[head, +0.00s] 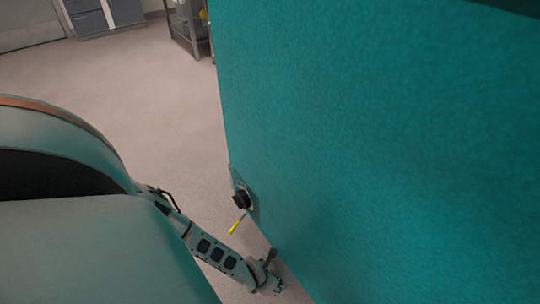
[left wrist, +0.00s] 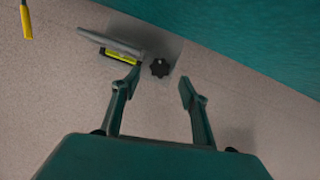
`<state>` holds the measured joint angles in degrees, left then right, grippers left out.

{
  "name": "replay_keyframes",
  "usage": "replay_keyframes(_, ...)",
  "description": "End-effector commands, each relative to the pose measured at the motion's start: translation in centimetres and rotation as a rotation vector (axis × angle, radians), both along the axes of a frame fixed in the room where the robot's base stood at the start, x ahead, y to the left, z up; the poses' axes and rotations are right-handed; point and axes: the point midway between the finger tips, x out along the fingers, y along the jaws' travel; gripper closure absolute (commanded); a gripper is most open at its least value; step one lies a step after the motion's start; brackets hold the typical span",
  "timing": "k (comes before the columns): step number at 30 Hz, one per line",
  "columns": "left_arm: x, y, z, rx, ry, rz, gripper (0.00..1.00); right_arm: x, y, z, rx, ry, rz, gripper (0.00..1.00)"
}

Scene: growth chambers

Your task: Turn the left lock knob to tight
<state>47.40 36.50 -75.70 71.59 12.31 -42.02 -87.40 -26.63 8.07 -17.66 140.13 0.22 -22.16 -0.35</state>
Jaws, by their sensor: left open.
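A small black lobed knob (left wrist: 159,68) sits against a grey plate (left wrist: 172,47) in the left wrist view. My left gripper (left wrist: 160,79) is open, with a finger on either side below the knob and the knob showing in the gap between the tips. I cannot tell whether a finger touches it. A grey lever (left wrist: 108,41) and a yellow-marked strip (left wrist: 122,58) lie beside the left fingertip. In the head view my left gripper (head: 268,273) is low, by the lower edge of the teal panel (head: 390,140). My right gripper is out of view.
A round black fitting (head: 241,200) with a yellow-tipped handle (head: 236,227) projects from the panel's left edge. The yellow tip also shows in the left wrist view (left wrist: 26,20). Open floor (head: 150,110) lies left, with a metal cart (head: 188,25) at the back.

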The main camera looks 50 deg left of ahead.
Motion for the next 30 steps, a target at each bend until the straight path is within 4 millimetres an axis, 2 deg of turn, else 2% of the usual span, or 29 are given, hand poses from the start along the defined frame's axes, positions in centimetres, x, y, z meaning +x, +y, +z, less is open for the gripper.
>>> replay_keyframes(10,-1.2,-0.1,2.7,-0.002,0.002,-0.001,0.56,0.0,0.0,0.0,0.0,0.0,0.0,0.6)
replay_keyframes(24,-1.3,-0.3,3.2,-0.003,0.0,0.001,0.56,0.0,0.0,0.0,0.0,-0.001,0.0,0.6)
replay_keyframes(26,-0.9,-0.8,3.5,-0.012,-0.009,0.01,0.56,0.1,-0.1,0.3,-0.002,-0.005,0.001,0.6)
replay_keyframes(30,1.9,-4.2,6.1,-0.079,-0.065,0.089,0.56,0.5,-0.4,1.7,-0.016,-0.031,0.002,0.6)
